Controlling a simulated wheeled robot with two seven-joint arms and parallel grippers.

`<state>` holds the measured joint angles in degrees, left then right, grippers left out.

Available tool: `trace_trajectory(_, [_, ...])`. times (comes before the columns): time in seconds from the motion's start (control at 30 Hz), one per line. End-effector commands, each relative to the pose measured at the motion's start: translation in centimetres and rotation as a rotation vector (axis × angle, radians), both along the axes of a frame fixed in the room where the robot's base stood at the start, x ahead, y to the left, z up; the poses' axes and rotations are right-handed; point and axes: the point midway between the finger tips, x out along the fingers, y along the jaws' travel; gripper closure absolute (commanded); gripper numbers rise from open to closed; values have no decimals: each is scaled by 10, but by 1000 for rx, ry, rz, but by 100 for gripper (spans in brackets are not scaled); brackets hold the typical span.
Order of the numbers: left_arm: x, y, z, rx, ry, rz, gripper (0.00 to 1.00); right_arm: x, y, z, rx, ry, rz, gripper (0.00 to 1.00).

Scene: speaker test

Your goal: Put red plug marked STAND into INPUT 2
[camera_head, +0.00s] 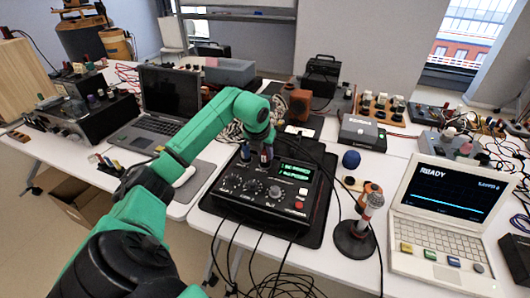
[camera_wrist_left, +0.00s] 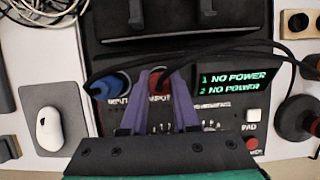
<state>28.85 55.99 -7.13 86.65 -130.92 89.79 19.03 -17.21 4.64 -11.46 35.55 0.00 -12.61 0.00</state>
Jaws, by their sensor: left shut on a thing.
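The black input box (camera_head: 232,204) stands on a dark mat, with knobs and a green display. In the left wrist view its display (camera_wrist_left: 233,82) reads "1 NO POWER" and "2 NO POWER". My left gripper (camera_wrist_left: 158,80) has its purple fingers shut on a red plug (camera_wrist_left: 157,84) at the box's back row, above a partly covered INPUT label. Any marking on the plug is hidden, and I cannot tell how deep it sits. A blue plug (camera_wrist_left: 108,87) stands just left of it, by another INPUT label. My right gripper is not in view.
A microphone on a stand (camera_head: 354,238) and a white laptop reading READY (camera_head: 448,190) are right of the box. A dark laptop (camera_head: 170,95) is left. Black cables cross the box's right side and hang over the front edge. A white mouse (camera_wrist_left: 47,128) lies on a grey pad.

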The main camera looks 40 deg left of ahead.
Motion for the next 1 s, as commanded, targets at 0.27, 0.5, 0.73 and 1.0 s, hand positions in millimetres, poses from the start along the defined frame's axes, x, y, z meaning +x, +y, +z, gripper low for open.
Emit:
trace_trajectory(0.27, [-1,-1,0,0,1,0,100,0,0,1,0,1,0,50])
trace_trajectory(0.5, [-1,-1,-1,0,0,0,100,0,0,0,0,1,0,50])
trace_trajectory(0.73, [-1,0,-5,0,-1,1,100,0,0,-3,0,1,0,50])
trace_trajectory(1.0, [-1,0,-5,0,-1,0,68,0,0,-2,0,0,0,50])
